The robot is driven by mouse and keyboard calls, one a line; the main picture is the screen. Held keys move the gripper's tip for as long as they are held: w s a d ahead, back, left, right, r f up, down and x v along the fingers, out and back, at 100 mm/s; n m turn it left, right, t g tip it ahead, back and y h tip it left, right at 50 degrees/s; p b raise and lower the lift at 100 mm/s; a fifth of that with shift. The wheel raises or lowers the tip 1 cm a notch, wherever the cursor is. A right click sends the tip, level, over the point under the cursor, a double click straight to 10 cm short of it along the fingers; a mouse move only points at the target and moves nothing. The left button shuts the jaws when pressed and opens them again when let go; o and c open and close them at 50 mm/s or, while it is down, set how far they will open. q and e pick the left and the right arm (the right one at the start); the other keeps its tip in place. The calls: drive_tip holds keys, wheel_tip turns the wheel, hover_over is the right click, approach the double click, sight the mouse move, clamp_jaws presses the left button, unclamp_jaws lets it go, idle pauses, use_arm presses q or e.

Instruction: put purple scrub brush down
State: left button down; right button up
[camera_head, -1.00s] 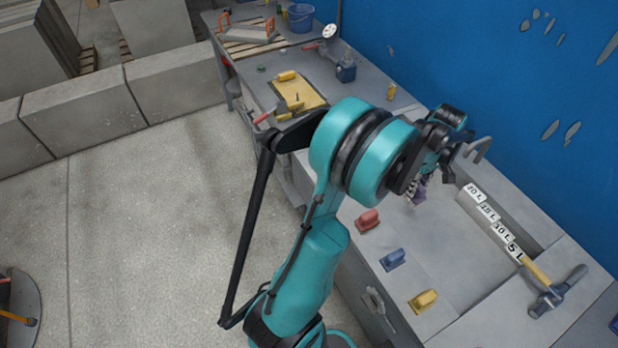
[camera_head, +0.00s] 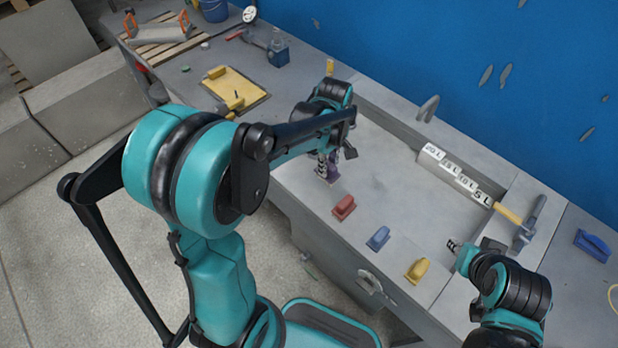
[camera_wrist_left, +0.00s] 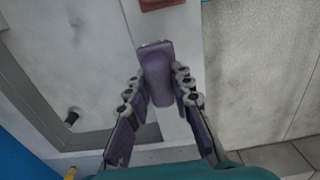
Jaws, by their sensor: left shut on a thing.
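The purple scrub brush (camera_wrist_left: 157,72) is between the two fingers of my left gripper (camera_wrist_left: 160,97) in the left wrist view, over the bench's pale front strip. In the head view my left gripper (camera_head: 325,168) points down at the front strip, and a little of the purple brush (camera_head: 333,168) shows beside the fingers. My left gripper is shut on the brush. I cannot tell whether the brush touches the bench. My right gripper (camera_head: 454,246) is at the lower right, near the yellow brush, and its fingers are too small to read.
A red brush (camera_head: 344,207), a blue brush (camera_head: 378,238) and a yellow brush (camera_head: 418,270) stand in a row along the front strip. Labelled blocks (camera_head: 455,176) and a hammer (camera_head: 528,222) lie at the right. A yellow board (camera_head: 235,88) lies farther left.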

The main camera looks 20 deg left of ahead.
use_arm(q)
drive_tip(key=shift+s+a+f+b, duration=0.1)
drive_tip(key=shift+a+f+b, duration=0.35)
drive_tip(key=shift+a+f, duration=0.5)
drive_tip(key=shift+s+a+f+b, duration=0.1)
drive_tip(key=shift+a+f+b, duration=0.4)
drive_tip(key=shift+f, duration=0.8)
drive_tip(key=shift+s+a+f+b, duration=0.1)
drive_tip(key=shift+a+f+b, duration=0.3)
drive_tip(key=shift+a+f, duration=0.6)
drive_tip(key=shift+d+f, duration=0.15)
drive_tip(key=shift+d, duration=0.05)
drive_tip(key=shift+f, duration=0.15)
drive_tip(key=c, duration=1.3)
unclamp_jaws()
drive_tip(key=shift+c, duration=0.2)
